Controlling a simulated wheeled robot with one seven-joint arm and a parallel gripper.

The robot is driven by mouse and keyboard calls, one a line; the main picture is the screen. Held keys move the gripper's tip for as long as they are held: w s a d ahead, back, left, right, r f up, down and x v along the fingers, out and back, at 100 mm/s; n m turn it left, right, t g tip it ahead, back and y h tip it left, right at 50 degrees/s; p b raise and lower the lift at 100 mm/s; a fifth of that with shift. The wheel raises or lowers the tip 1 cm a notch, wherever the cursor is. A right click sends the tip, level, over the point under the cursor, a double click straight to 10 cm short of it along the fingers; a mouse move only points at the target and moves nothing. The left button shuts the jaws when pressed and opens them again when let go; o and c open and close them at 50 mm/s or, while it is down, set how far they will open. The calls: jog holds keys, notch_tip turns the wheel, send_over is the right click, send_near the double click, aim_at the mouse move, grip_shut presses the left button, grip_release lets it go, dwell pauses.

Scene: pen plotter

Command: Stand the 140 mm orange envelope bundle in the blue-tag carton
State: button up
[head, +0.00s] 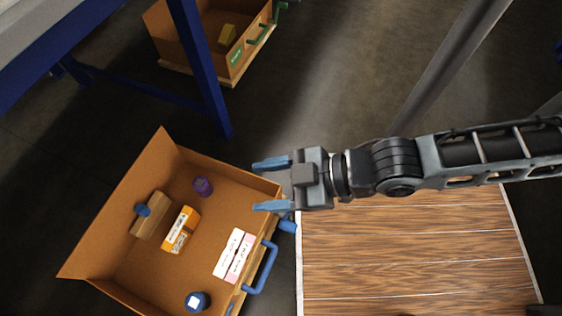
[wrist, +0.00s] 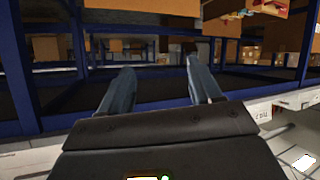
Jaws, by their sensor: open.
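The orange envelope bundle (head: 181,229) has a white label band and is inside the near open cardboard carton (head: 125,205). I cannot tell for sure whether it stands or lies. This carton has a blue handle (head: 265,268) on its right side and a blue piece at its right corner. My gripper (head: 266,185) is open and empty, above the carton's upper right rim, apart from the bundle. In the wrist view my gripper's two blue fingers (wrist: 160,82) are spread with nothing between them; the bundle is not visible there.
The near carton also holds a wooden block with a blue knob (head: 149,215), a purple piece (head: 203,187), a pink and white pack (head: 234,255) and a blue round item (head: 197,301). A green-tag carton (head: 190,35) stands behind, past a blue post (head: 201,70). A wooden surface (head: 410,250) lies right.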

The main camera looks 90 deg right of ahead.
notch_tip(320, 180, up, 9)
jog(key=s+a+m+t, duration=0.1)
jog(key=s+t, duration=0.1)
jog(key=shift+m, duration=0.3)
